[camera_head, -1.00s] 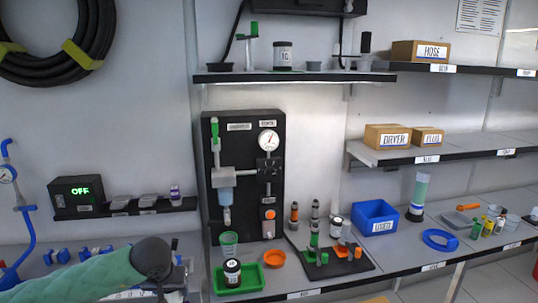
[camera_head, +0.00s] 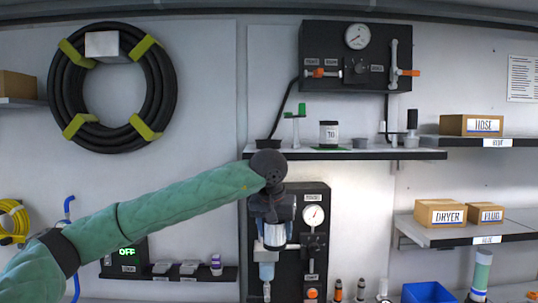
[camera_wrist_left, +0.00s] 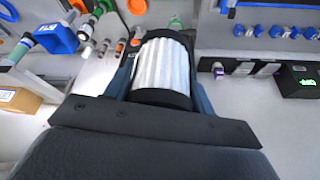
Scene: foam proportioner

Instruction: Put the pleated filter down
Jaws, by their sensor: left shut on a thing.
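The pleated filter (camera_wrist_left: 161,66) is a white ribbed cylinder with dark end caps. My left gripper (camera_wrist_left: 160,85) is shut on it in the left wrist view. In the head view the left arm reaches in from the left, and the left gripper (camera_head: 272,215) holds the filter (camera_head: 274,235) upright in front of the black proportioner panel (camera_head: 318,240), above the clear bowl on it. The gripper hides part of the panel and the filter's top. My right gripper is not in view.
A small shelf (camera_head: 190,273) with an OFF display box is at left. A blue bin (camera_head: 428,292) stands at lower right. The lower bench is mostly cut off.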

